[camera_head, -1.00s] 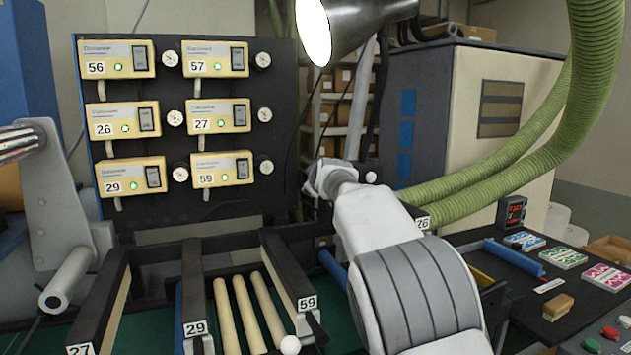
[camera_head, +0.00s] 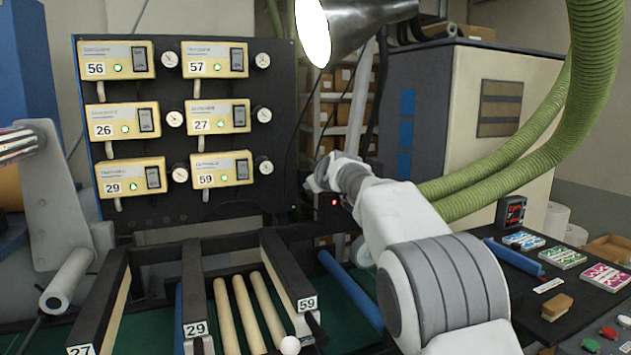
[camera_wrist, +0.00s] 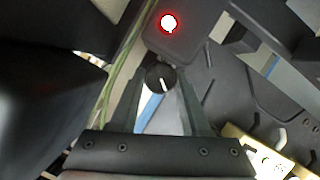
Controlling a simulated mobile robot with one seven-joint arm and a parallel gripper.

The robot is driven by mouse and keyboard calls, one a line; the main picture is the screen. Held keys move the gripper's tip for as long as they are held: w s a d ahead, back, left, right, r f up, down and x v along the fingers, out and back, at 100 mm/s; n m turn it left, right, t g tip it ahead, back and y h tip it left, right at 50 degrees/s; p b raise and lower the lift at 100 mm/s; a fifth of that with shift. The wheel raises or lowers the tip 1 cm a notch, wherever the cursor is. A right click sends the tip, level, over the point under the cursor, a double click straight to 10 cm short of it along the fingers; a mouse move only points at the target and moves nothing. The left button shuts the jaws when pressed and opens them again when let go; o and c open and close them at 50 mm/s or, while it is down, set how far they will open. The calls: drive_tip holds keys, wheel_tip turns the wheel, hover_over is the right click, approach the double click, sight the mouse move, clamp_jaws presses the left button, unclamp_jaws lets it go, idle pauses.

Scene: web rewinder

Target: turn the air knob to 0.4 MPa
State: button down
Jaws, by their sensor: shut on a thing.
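The air knob (camera_wrist: 161,78) shows in the wrist view as a round black knob with a white mark pointing down in the picture. It sits just below a dark box with a glowing red lamp (camera_wrist: 168,22). My gripper (camera_wrist: 160,84) has one finger on each side of the knob and is shut on it. In the head view my gripper (camera_head: 318,180) is right of the dark panel, small and partly hidden by my wrist. The knob cannot be made out there, but the red lamp (camera_head: 334,202) shows. I cannot read a pressure in either view.
The dark panel (camera_head: 225,105) carries several yellow numbered boxes with round gauges beside them. A lamp (camera_head: 345,25) hangs above my arm. Green hoses (camera_head: 500,185) run close to my arm on the right. Black arms with rollers (camera_head: 245,310) lie below.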

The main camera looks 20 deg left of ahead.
drive_tip(key=shift+c, duration=1.8)
unclamp_jaws()
drive_tip(key=b+v, duration=0.6)
drive_tip(key=v, duration=1.1)
drive_tip(key=shift+s, duration=0.25)
drive_tip(key=shift+d, duration=0.1)
